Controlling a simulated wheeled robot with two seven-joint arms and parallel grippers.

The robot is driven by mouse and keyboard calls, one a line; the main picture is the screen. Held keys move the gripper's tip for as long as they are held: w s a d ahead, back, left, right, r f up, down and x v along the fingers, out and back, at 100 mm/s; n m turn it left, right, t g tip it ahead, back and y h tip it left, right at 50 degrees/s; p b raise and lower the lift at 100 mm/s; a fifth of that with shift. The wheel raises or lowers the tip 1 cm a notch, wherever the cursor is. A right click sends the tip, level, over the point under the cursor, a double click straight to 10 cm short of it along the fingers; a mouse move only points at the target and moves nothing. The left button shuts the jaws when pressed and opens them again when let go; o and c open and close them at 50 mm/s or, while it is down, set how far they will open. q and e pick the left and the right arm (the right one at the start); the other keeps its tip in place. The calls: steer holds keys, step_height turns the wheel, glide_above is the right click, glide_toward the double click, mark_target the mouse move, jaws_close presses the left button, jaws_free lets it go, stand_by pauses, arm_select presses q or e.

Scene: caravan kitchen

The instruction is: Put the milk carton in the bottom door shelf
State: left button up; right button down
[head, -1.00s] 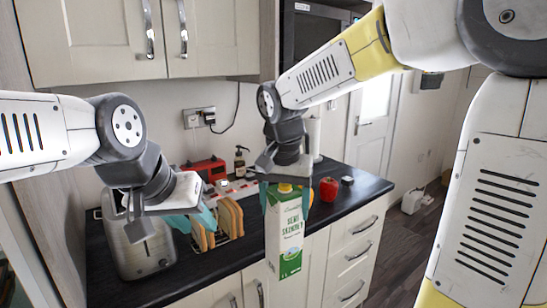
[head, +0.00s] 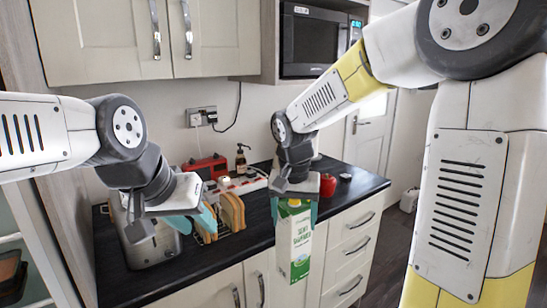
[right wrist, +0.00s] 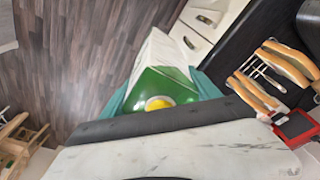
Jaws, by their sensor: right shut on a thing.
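The milk carton (head: 300,243) is green and white and hangs upright from my right gripper (head: 295,203), in front of the counter's front edge. In the right wrist view its green top with a yellow cap (right wrist: 159,103) sits between the teal fingers, which are shut on it. My left gripper (head: 203,221) is at the left over the counter, near the toaster and the toast rack; its teal fingers are partly hidden, and I cannot tell whether they are apart. The bottom door shelf cannot be made out for certain.
A toaster (head: 150,242) and a toast rack with bread (head: 233,211) stand on the dark counter (head: 262,235). Shelf-like edges (head: 28,270) show at the lower left. Wooden floor is open in the right wrist view.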

steer(key=w+d+f+n, duration=0.1)
steer(key=w+d+f, duration=0.1)
steer(key=d+f, duration=0.3)
steer(key=w+d+f+n, duration=0.1)
steer(key=d+f, duration=0.4)
steer(key=f, duration=0.8)
steer(key=shift+w+d+f, duration=0.15)
steer(key=shift+w+f, duration=0.1)
steer(key=shift+w, duration=0.45)
